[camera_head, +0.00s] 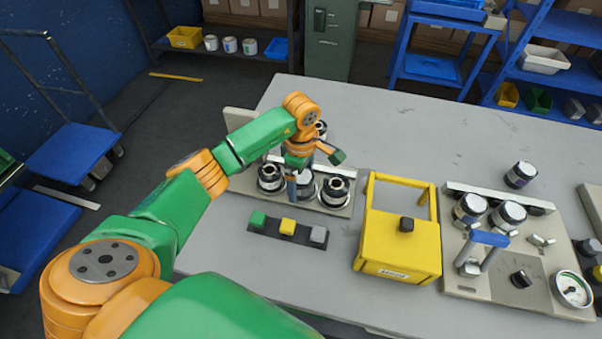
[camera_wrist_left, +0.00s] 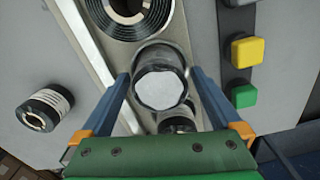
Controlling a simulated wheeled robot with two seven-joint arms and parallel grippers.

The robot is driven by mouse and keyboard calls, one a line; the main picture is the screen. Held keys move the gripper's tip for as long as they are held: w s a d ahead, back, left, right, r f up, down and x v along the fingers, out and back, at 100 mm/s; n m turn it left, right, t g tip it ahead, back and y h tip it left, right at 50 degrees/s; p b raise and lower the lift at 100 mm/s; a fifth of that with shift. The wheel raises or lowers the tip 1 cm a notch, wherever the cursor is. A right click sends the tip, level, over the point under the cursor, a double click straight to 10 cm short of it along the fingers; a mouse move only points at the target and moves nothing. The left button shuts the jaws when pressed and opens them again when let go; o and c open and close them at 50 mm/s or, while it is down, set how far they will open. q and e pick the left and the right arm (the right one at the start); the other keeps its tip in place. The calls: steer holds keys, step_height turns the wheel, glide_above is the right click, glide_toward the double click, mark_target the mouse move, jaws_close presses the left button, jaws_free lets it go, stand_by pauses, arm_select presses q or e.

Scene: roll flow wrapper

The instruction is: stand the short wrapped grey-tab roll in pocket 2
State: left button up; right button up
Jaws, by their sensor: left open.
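My left gripper (camera_head: 297,188) points down over the pocket plate (camera_head: 341,211) on the near left of the table. In the left wrist view its two blue fingers (camera_wrist_left: 160,80) are open, one on each side of a roll with a plain pale top (camera_wrist_left: 161,90). The fingers look apart from it. This roll stands in the middle pocket, between a dark roll on the right (camera_head: 336,190) and one on the left (camera_head: 270,178). The arm partly hides the middle roll in the head view. I cannot make out a grey tab on it. My right gripper is out of view.
Green (camera_head: 258,219), yellow (camera_head: 288,227) and grey (camera_head: 318,235) blocks sit in front. A yellow frame box (camera_head: 399,246) stands to the right. Beyond it is a fixture (camera_head: 455,277) with rolls and a blue handle.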

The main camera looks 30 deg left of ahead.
arm_select(q)
steer(key=shift+w+r, duration=0.1)
steer(key=shift+r, duration=0.45)
step_height(320, 180, up, 11)
steer(key=b, duration=0.1)
